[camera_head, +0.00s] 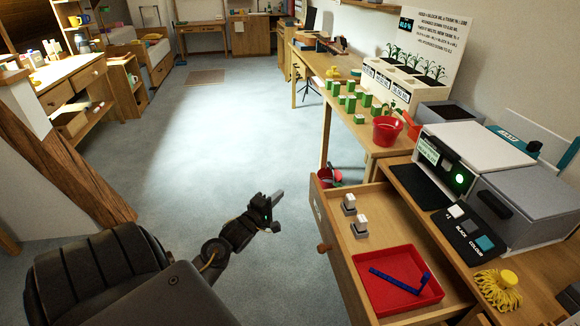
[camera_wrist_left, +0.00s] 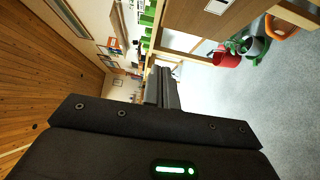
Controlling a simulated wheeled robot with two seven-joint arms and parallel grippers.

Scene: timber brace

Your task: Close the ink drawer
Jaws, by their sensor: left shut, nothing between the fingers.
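The ink drawer (camera_head: 334,232) is pulled open from the wooden desk at the right in the head view. It holds a red tray (camera_head: 397,283) with a blue L-shaped piece and two small white-topped grey bottles (camera_head: 349,204). A round wooden knob (camera_head: 323,247) sits on its front face. My left gripper (camera_head: 278,198) is shut and empty, to the left of the drawer front and apart from it. In the left wrist view the shut fingers (camera_wrist_left: 162,88) point away, with wooden furniture beyond. My right gripper is not in view.
A printer (camera_head: 475,155) and a black button panel (camera_head: 468,232) stand on the desk above the drawer. A red bucket (camera_head: 328,178) stands on the floor behind the drawer. Open blue-grey floor (camera_head: 220,130) lies left of the desks.

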